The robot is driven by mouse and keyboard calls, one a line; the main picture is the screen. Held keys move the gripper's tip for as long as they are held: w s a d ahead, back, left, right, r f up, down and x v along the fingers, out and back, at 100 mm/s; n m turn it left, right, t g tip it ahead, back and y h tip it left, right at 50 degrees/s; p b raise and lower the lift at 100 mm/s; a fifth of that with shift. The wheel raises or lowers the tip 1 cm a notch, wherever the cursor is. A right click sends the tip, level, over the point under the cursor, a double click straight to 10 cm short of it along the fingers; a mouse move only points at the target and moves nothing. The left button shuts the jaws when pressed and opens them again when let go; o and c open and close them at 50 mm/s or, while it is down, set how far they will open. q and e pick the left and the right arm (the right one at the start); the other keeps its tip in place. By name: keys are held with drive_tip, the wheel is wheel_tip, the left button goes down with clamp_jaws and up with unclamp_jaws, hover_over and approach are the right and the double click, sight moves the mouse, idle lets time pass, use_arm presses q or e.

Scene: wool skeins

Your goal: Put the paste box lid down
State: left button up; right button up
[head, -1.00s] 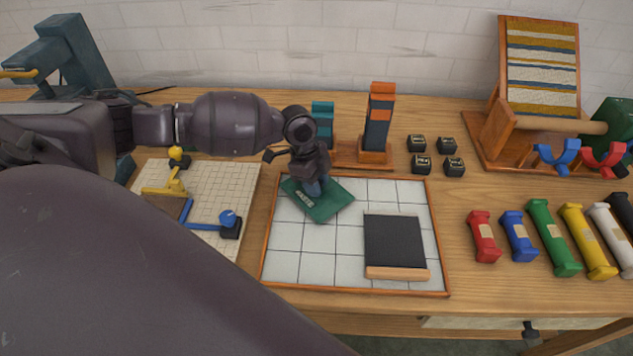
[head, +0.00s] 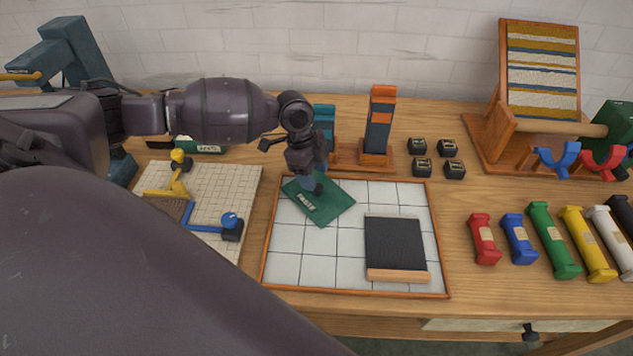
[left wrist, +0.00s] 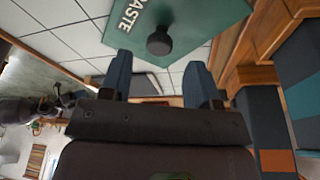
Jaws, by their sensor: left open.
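The paste box lid (head: 327,207) is a green square plate with a dark round knob and white lettering. It lies flat and turned at an angle at the back left of the tiled board (head: 270,250). My left gripper (head: 314,184) is open just above the lid's knob, with nothing between its fingers. In the left wrist view the lid (left wrist: 190,18) shows "PASTE" and its knob, beyond the two parted fingers (left wrist: 161,82). A green box with a white label (head: 203,148), perhaps the paste box, is partly hidden behind my left arm. My right gripper is not seen.
A black pad with a wooden edge (head: 395,243) lies on the board's right part. A striped block on a wooden stand (head: 379,125) stands close behind the board. Small black boxes (head: 421,167) and coloured skeins (head: 485,240) lie to the right. A pale gridded board (head: 215,185) is at left.

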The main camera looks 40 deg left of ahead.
use_arm(q)
drive_tip(key=v, duration=0.8)
drive_tip(key=shift+p, duration=0.3)
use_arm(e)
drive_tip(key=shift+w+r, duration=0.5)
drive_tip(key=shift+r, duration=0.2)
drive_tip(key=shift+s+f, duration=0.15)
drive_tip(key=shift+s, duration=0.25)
use_arm(q)
drive_tip(key=shift+d, duration=0.1)
